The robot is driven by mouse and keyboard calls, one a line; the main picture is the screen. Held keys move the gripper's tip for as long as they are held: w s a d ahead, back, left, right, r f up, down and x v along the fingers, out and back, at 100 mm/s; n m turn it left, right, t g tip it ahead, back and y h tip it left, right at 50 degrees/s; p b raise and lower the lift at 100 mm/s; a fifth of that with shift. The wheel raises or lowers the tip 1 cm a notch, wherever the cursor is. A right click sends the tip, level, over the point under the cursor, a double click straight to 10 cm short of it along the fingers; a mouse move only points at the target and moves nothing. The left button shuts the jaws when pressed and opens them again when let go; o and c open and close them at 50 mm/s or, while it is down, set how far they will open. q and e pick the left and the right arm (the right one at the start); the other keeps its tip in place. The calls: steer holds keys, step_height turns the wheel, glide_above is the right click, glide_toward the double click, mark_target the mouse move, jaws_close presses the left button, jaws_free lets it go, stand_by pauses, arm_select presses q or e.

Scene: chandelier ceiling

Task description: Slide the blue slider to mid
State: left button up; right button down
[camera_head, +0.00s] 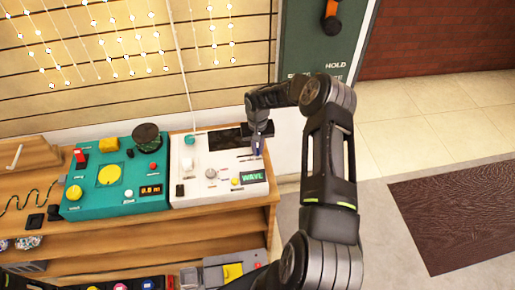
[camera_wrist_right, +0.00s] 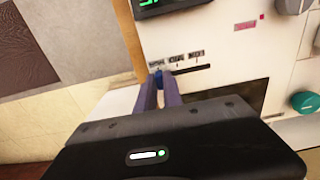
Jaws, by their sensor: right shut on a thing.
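The white instrument panel (camera_head: 215,192) stands on the wooden bench and carries the blue slider. In the right wrist view the blue slider (camera_wrist_right: 158,74) is between my fingertips, near the left end of a short dark slot (camera_wrist_right: 192,69). Small labels (camera_wrist_right: 176,58) run along the slot, too small to read surely. My right gripper (camera_head: 257,148) reaches down to the panel's right edge; its fingers (camera_wrist_right: 158,90) are shut on the slider, whose lower part they hide. In the head view the slider is hardly visible behind the fingers. My left gripper is not in view.
A green display (camera_head: 252,177), knobs and a dark screen (camera_head: 228,138) are on the white panel. A teal panel (camera_head: 118,180) with buttons stands to its left. The bench (camera_head: 245,222) ends just right of the white panel, with open floor (camera_head: 420,135) beyond.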

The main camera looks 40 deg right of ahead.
mark_target(250, 155)
stand_by(0.3)
steer(key=a+b, duration=0.1)
steer(key=w+a+b, duration=0.1)
steer(key=shift+w+a+f, duration=0.15)
steer(key=shift+w+a, duration=0.1)
steer(key=shift+a, duration=0.05)
steer(key=c, duration=1.5)
jaws_free()
steer(key=shift+r, duration=0.2)
step_height(250, 155, up, 8)
steer(key=shift+f+b, duration=0.15)
steer(key=shift+b, duration=0.75)
